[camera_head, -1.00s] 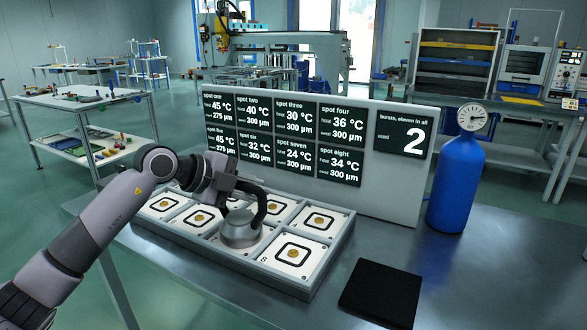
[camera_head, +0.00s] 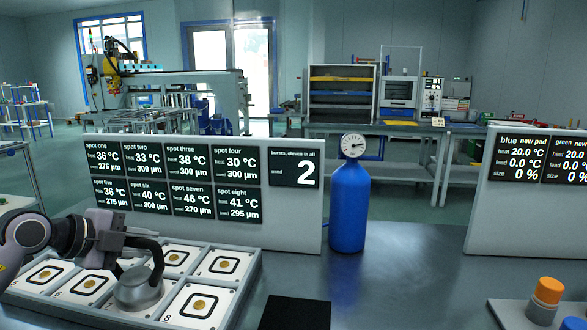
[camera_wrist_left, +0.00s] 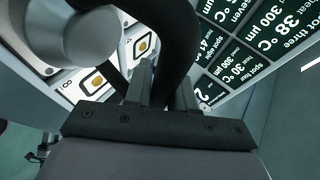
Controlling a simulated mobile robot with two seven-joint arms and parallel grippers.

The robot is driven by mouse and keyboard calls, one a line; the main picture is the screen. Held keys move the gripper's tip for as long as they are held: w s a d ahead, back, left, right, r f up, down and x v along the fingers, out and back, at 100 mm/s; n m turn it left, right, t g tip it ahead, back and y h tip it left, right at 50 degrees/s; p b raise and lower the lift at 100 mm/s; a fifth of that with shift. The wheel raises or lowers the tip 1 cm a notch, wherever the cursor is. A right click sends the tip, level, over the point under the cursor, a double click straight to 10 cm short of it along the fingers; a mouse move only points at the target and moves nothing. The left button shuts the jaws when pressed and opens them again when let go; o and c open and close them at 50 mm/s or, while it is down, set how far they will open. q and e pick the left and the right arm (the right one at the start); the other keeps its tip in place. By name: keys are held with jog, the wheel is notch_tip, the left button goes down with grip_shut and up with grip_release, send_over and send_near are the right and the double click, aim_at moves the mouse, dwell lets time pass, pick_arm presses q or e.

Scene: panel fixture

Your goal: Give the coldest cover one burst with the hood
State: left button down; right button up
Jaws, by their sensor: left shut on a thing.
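The hood (camera_head: 138,288) is a grey dome with a black curved handle. My left gripper (camera_head: 130,243) is shut on the handle; in the left wrist view the handle (camera_wrist_left: 172,35) crosses its fingers. The hood is low over the front row of the tray (camera_head: 240,300), left of the spot eight cover (camera_head: 200,305), hiding the cover beneath; whether it touches is unclear. The spot four cover (camera_head: 222,265) is bare behind it. The display (camera_head: 180,180) gives spot four as coldest, 30 °C, 300 µm; spot seven reads 46 °C, 270 µm. Bursts used: 2. My right gripper is out of view.
A blue gas bottle (camera_head: 348,208) with a gauge stands right of the display. A black pad (camera_head: 295,313) lies in front. A second panel (camera_head: 535,230) and orange- and blue-topped items (camera_head: 543,300) are at right. The table between is clear.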

pick_arm(q)
jog(key=shift+f, duration=0.2)
notch_tip(320, 180, up, 7)
jog(key=p, duration=0.7)
jog(key=shift+r, duration=0.2)
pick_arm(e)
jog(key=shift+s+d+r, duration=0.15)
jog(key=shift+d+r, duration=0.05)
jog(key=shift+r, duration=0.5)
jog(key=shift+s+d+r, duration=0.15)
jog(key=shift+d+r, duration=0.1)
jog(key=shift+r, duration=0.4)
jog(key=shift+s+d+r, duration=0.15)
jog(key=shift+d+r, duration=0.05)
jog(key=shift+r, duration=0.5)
